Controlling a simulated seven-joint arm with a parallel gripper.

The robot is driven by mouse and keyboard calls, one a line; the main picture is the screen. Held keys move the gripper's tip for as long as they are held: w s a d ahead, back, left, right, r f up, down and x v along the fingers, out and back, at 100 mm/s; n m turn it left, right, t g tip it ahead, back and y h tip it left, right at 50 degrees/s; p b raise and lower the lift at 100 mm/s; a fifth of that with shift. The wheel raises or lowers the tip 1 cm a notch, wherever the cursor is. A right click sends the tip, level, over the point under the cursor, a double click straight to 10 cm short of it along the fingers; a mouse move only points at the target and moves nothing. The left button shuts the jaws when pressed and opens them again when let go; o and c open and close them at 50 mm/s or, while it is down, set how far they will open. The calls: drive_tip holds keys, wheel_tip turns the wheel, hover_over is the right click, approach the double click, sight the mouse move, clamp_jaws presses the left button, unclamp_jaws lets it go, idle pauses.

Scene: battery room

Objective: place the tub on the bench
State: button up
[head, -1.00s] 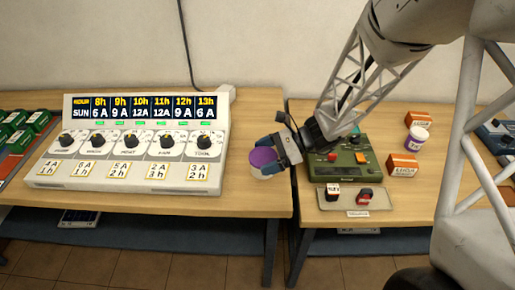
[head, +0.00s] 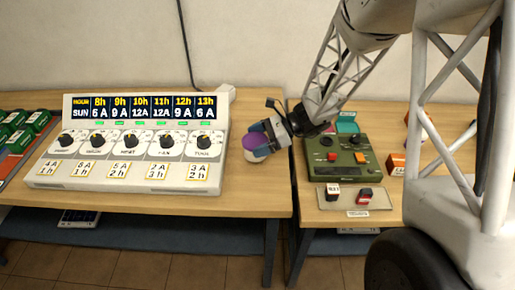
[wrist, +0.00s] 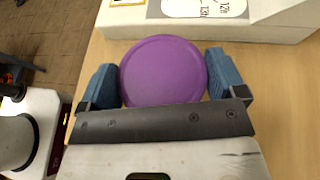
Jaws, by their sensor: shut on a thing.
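The tub, white with a purple lid (head: 258,141), is held between the blue fingers of my gripper (head: 267,139). In the wrist view the round purple lid (wrist: 163,70) sits between the two blue fingertips, which press on it from both sides. The tub is over the right end of the left bench (head: 240,180), to the right of the charger panel. I cannot tell whether its base touches the bench top.
The wide charger panel (head: 135,150) with dials stands left of the tub. A green device (head: 337,152) and a small tray with two switches (head: 353,197) stand on the right bench. A gap separates the benches. Bare wood lies in front of the tub.

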drive_tip(key=shift+f, duration=0.1)
drive_tip(key=shift+f, duration=1.65)
drive_tip(key=shift+f, duration=0.15)
drive_tip(key=o, duration=0.7)
drive_tip(key=shift+o, duration=0.2)
drive_tip(key=shift+r, duration=0.2)
drive_tip(key=v, duration=1.2)
